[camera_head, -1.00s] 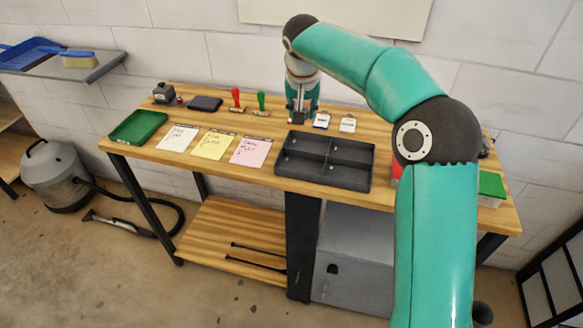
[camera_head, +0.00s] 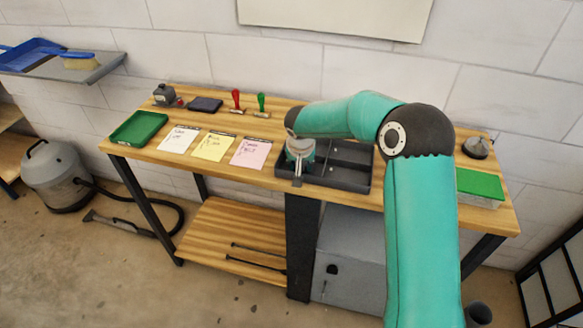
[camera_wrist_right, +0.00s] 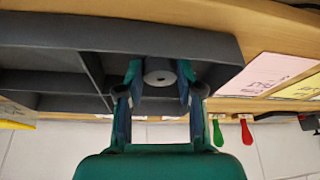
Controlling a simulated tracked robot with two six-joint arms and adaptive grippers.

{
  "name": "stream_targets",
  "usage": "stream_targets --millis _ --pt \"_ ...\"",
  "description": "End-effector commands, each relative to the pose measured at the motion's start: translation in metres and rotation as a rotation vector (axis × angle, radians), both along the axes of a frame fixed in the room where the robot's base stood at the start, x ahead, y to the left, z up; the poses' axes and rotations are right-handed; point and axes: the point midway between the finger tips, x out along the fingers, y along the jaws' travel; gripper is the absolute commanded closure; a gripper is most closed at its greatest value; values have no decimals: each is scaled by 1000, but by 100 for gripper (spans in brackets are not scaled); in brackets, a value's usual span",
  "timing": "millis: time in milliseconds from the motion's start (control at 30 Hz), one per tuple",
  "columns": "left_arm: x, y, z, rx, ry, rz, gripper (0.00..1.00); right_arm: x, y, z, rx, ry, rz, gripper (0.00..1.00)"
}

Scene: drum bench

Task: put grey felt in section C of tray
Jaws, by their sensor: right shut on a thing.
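The grey felt (camera_wrist_right: 160,71) looks like a small grey roll with a hole in its end. My right gripper (camera_wrist_right: 158,85) is shut on it, with one finger on each side. The dark grey divided tray (camera_head: 340,183) stands at the front of the bench. In the head view my right gripper (camera_head: 298,172) is over the tray's left part, and my wrist hides the felt. In the wrist view the felt is beside a tray divider, in or just above a left-hand section; I cannot tell its height. No section letters are readable. My left gripper is not in view.
Pink (camera_head: 250,152), yellow (camera_head: 214,145) and white (camera_head: 178,139) notes lie left of the tray. A green-lidded box (camera_head: 480,187) is on the right. My right arm hides the bench behind the tray.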

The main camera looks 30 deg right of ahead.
Motion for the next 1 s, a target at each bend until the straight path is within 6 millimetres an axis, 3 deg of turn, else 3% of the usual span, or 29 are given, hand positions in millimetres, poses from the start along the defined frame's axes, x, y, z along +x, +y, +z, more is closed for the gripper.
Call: stream_targets --millis 400,433,567,1000 --pt "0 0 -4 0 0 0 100 0 0 -7 0 -2 -1 74" --pt "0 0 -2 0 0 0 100 0 0 -5 0 -2 -1 59" --pt "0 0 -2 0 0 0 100 0 0 -5 0 -2 -1 38" --pt "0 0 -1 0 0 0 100 -1 0 1 -1 -3 -1 38"
